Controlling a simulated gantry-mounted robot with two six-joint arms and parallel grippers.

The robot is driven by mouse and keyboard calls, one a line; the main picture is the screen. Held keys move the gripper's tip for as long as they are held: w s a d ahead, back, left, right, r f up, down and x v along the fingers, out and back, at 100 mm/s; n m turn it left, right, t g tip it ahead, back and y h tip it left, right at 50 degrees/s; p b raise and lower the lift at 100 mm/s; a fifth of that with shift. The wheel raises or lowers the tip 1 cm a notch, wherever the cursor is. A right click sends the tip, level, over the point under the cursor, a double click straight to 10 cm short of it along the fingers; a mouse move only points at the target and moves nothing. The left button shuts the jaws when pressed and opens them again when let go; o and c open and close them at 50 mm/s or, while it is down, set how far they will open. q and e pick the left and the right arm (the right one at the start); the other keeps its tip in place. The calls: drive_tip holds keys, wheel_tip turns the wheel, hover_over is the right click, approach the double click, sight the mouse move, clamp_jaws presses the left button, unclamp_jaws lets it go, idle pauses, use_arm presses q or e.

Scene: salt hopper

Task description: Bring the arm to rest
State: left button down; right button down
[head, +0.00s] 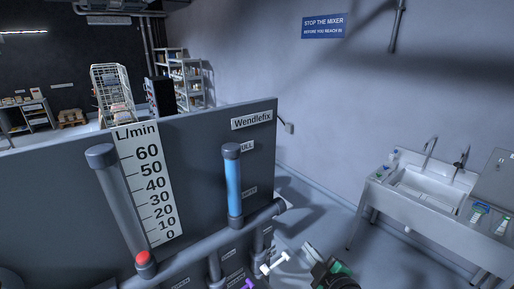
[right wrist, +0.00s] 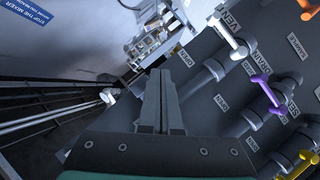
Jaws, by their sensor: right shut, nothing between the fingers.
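My right gripper (head: 310,250) is at the bottom of the head view, to the right of a white valve handle (head: 274,262). In the right wrist view its two fingers (right wrist: 160,75) are closed together with nothing between them. The white handle also shows at the upper right of that view (right wrist: 230,38), apart from the fingers. My left gripper is not in view.
A grey panel (head: 60,190) carries an L/min gauge (head: 148,180) with a red float near 0 and a blue-filled tube (head: 233,185). Purple (right wrist: 268,92) and yellow (right wrist: 303,163) handles sit along it. A sink (head: 425,187) stands at right, with open floor between.

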drive_tip(key=s+r+m+t, duration=0.1)
drive_tip(key=s+r+t, duration=0.25)
drive_tip(key=r, duration=1.05)
drive_tip(key=s+r+m+t, duration=0.1)
drive_tip(key=s+r+t, duration=0.25)
drive_tip(key=r, duration=1.15)
drive_tip(key=s+d+r+m+t, duration=0.1)
drive_tip(key=s+r+m+t, duration=0.5)
drive_tip(key=s+r+m, duration=0.3)
drive_tip(key=s+r, duration=0.4)
drive_tip(key=s, duration=0.2)
drive_tip(key=shift+d+r, duration=0.15)
drive_tip(key=shift+d, duration=0.25)
